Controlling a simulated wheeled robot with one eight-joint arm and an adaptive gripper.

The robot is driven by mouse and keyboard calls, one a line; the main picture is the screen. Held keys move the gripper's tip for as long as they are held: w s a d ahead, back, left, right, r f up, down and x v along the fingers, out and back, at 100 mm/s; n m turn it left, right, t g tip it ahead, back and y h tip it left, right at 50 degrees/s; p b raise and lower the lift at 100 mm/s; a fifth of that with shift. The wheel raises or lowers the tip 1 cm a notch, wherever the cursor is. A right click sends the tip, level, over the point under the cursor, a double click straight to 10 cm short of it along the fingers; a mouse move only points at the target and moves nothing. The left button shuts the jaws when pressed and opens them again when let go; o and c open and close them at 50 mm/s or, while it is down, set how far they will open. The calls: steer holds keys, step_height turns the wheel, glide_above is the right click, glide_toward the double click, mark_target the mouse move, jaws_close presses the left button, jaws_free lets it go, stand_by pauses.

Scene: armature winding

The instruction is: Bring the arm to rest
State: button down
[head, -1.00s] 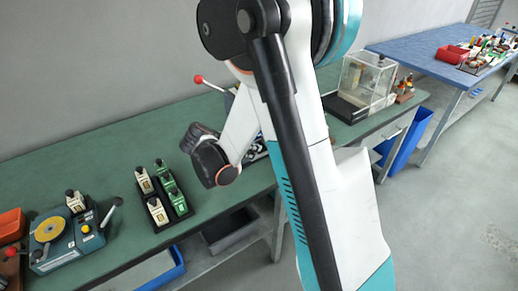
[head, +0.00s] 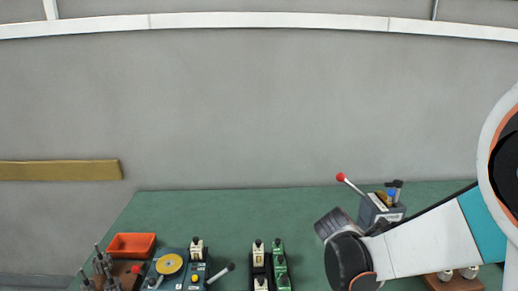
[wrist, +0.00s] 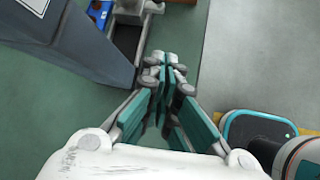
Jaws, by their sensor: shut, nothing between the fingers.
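My arm reaches in from the right edge of the head view, its white and teal link (head: 430,240) running down and left to a dark wrist joint (head: 350,262) over the green bench. In that view I cannot make out my fingertips. In the wrist view my gripper (wrist: 165,68) shows teal-padded fingers with their tips together and nothing between them. A grey device (head: 382,208) with a red-knobbed lever stands just behind the wrist; a large grey body (wrist: 75,45) is close to the left of the fingers in the wrist view.
On the green bench (head: 200,215) stand an orange tray (head: 131,245), a blue winding device (head: 172,268) with a yellow disc, and a black rack with cream and green pieces (head: 279,262). Wooden-based items (head: 455,278) are at lower right. The bench between rack and wrist is clear.

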steer(key=s+a+r+m+t+y, duration=0.2)
steer(key=s+a+r+m+y, duration=0.2)
steer(key=s+a+m, duration=0.2)
steer(key=s+a+r+m+t+y, duration=0.2)
steer(key=s+a+r+m+y, duration=0.2)
steer(key=s+a+m, duration=0.3)
steer(key=s+r+m, duration=0.1)
steer(key=s+m, duration=0.3)
steer(key=s, duration=0.1)
steer(key=shift+a+r+m, duration=0.15)
steer(key=shift+r+m, duration=0.15)
